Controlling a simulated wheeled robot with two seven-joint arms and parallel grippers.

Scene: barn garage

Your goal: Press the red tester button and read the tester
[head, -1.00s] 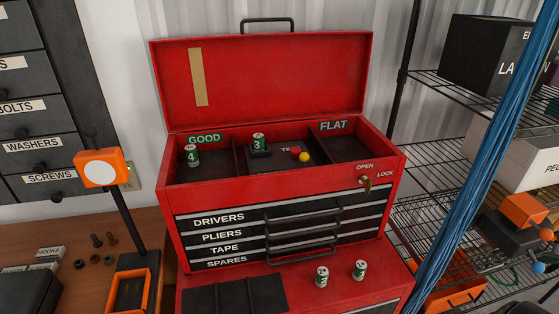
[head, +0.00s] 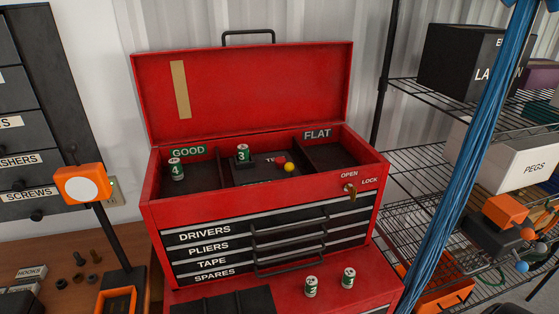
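The red toolbox (head: 160,215) stands open, with compartments marked GOOD (head: 188,151) and FLAT (head: 317,134). Battery 4 (head: 177,169) stands in the GOOD compartment. Battery 3 (head: 242,153) stands upright at the tester (head: 262,175) in the middle compartment. The red button (head: 279,160) is beside a yellow ball-shaped part (head: 289,167), which may be the tester's lamp. The tester's lettering is partly hidden. Two more batteries stand on the red surface in front, one at the left (head: 311,287) and one at the right (head: 348,278). Neither of my grippers is in view.
A key (head: 350,190) sits in the lock at the toolbox's front right. An orange lamp (head: 82,184) on a post stands at the left. Blue cables (head: 470,120) hang before the wire shelves at the right. The FLAT compartment looks empty.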

